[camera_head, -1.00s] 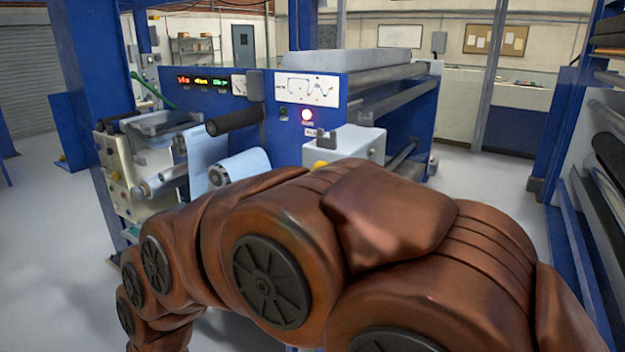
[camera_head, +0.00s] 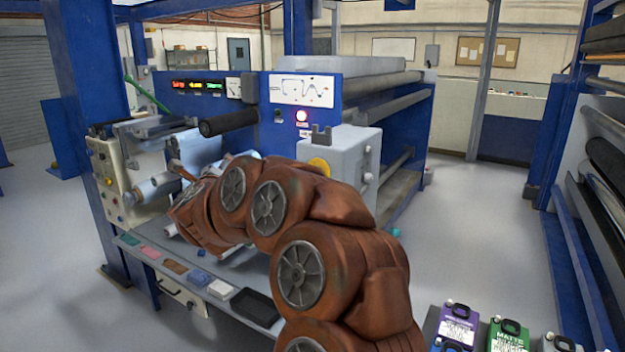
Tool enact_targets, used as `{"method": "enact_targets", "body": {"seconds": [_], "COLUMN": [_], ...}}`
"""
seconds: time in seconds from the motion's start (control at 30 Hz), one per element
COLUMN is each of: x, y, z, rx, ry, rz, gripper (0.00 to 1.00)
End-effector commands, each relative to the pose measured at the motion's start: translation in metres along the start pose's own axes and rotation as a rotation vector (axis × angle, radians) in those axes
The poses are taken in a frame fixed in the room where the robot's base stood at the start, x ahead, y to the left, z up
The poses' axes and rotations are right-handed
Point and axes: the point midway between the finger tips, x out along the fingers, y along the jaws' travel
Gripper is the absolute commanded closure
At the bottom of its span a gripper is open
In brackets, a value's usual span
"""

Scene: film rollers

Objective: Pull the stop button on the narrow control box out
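A narrow cream control box (camera_head: 108,168) with small buttons and knobs stands at the left of the blue machine. A red-orange button (camera_head: 107,182) shows low on its face; I cannot tell whether it is the stop button or whether it is pulled out. A pale grey box (camera_head: 345,150) to the right has a yellow disc (camera_head: 319,166), partly covered by my arm. My brown arm reaches up and left from the bottom. My gripper (camera_head: 180,172) seems to be at its far end, right of the cream box and apart from it; its fingers are too small to read.
A black roller (camera_head: 229,123) sticks out above my arm. Below is a grey shelf with small coloured pads and a black tray (camera_head: 255,307). Purple (camera_head: 457,328) and green (camera_head: 507,335) containers stand at the lower right.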

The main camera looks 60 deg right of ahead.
Motion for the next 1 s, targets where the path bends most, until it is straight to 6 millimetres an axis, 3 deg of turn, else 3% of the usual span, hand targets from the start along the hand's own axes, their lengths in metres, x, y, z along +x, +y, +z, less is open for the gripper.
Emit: {"method": "enact_targets", "body": {"seconds": [0.03,0.2,0.33,0.43,0.57,1.0], "x": [0.013,0.028,0.025,0.022,0.025,0.066], "y": [-0.01,-0.043,-0.059,-0.066,-0.071,-0.089], "z": [-0.031,-0.119,-0.161,-0.178,-0.186,-0.21], "rx": [0.065,0.237,0.308,0.334,0.343,0.338], "ry": [0.078,0.295,0.391,0.431,0.446,0.446], "rz": [-0.067,-0.286,-0.404,-0.454,-0.475,-0.472], "gripper": [0.26,0.26,0.26,0.26,0.26,0.26]}}
